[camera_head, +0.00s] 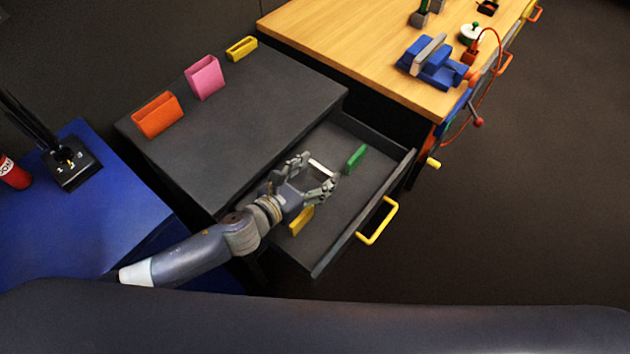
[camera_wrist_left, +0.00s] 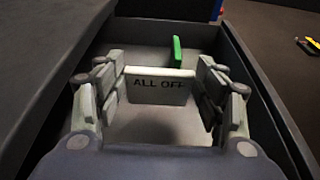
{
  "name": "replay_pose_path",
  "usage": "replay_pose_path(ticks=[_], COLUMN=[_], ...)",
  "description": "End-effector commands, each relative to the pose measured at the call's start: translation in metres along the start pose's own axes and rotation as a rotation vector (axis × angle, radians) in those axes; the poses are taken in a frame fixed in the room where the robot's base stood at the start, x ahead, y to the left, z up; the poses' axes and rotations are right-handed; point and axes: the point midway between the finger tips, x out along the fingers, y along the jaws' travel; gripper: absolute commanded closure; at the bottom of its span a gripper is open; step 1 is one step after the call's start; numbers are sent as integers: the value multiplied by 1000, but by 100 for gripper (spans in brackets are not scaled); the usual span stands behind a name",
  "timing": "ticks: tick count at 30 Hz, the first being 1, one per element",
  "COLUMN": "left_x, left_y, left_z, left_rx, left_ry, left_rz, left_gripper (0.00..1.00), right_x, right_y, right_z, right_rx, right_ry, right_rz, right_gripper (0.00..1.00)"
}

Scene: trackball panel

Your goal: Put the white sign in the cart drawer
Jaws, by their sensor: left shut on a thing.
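The white sign (camera_wrist_left: 160,88) reads "ALL OFF" and sits between the fingers of my left gripper in the left wrist view. In the head view only a white edge of the sign (camera_head: 320,168) shows. My left gripper (camera_head: 323,180) is shut on the sign, above the open cart drawer (camera_head: 345,219). The drawer has a yellow handle (camera_head: 377,221) and a dark inside; its wall also shows in the left wrist view (camera_wrist_left: 262,85). I cannot tell whether the sign touches the drawer floor. My right gripper is not in view.
A green block (camera_head: 355,159) and a yellow block (camera_head: 301,220) are in the drawer. Orange (camera_head: 158,116), pink (camera_head: 205,78) and yellow (camera_head: 241,48) holders stand on the dark cart top (camera_head: 235,125). A wooden workbench (camera_head: 340,35) with a blue vise (camera_head: 432,66) is beyond.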

Motion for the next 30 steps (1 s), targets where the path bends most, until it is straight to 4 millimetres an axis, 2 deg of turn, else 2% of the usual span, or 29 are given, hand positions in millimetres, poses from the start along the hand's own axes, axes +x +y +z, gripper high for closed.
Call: replay_pose_path(ticks=[3, 6, 17, 18, 21, 30], left_x=[6, 9, 10, 10, 10, 10], left_y=[-1, -1, 0, 0, 0, 0], left_z=[-20, -31, -34, -35, -34, -34], left_rx=[-3, -3, 1, 1, 1, 0], left_ry=[3, 2, 1, 1, 1, 1], left_rz=[1, 0, 0, 0, 0, 0], left_gripper=[52, 52, 52, 34, 16, 16], right_x=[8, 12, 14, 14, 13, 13], right_y=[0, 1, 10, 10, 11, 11], right_z=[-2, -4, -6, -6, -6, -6], right_rx=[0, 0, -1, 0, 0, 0], right_ry=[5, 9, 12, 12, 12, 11], right_rz=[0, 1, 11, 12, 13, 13], right_gripper=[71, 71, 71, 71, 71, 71])
